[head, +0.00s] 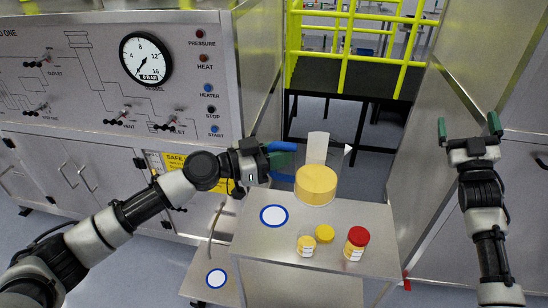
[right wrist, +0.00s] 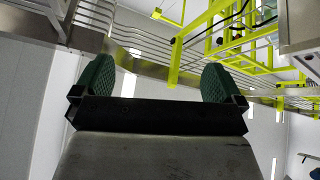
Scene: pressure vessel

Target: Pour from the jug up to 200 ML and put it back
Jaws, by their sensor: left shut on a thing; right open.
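The clear jug (head: 316,186) is upright, with yellow liquid in its lower part and a blue handle. It is at the back of the small metal table (head: 262,248); I cannot tell whether its base touches the top. My left gripper (head: 279,158) is shut on the jug's handle from the left. A small clear container (head: 306,245) with yellow contents and a pale label stands at the table's front; its level against any mark is too small to read. My right gripper (head: 470,134) is open and empty, raised at the right; its green fingertips show in the right wrist view (right wrist: 158,82).
A yellow lid (head: 324,233) and a red-capped jar (head: 356,244) are beside the small container. An empty blue-ringed white disc (head: 274,215) marks the table's left; another (head: 216,279) is on a lower surface. A control panel (head: 110,80) stands left, metal walls right.

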